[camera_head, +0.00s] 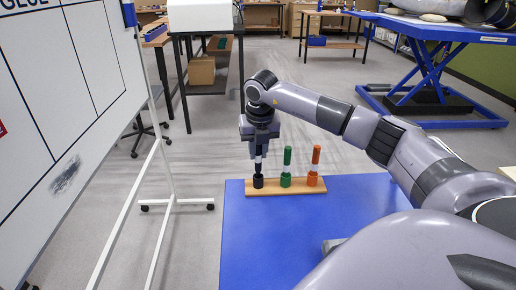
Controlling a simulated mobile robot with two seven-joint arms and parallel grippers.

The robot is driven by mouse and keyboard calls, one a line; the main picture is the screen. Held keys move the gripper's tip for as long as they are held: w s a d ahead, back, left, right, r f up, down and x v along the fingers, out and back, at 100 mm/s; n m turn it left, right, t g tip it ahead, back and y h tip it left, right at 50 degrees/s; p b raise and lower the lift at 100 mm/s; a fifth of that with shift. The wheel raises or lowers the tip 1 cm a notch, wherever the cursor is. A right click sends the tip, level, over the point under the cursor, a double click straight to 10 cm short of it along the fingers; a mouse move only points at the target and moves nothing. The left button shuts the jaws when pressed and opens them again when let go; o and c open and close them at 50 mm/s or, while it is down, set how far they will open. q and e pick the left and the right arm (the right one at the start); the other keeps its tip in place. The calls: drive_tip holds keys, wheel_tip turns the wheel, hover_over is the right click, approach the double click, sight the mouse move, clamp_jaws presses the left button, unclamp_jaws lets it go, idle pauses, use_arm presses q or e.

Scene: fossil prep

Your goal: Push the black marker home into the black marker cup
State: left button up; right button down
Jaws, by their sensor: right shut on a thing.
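A wooden strip (300,186) on the blue surface carries three cups in a row. The black marker cup (258,182) is at its left end. The black marker (258,162) stands upright over that cup, its lower end at or in the cup's mouth; how deep it sits is too small to tell. My right gripper (258,150) points down and is shut on the black marker's upper part, hiding its top. My left gripper is not in view.
A green marker (287,158) and an orange marker (316,157) stand in their cups just right of the black one. A whiteboard on a wheeled stand (160,185) is at the left. The blue surface (270,245) in front of the strip is mostly clear.

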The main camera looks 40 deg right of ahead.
sight(258, 169)
drive_tip(key=shift+f+b, duration=0.9)
drive_tip(key=shift+f, duration=0.85)
drive_tip(key=shift+f, duration=0.2)
idle(0.6)
drive_tip(key=c, duration=0.9)
unclamp_jaws()
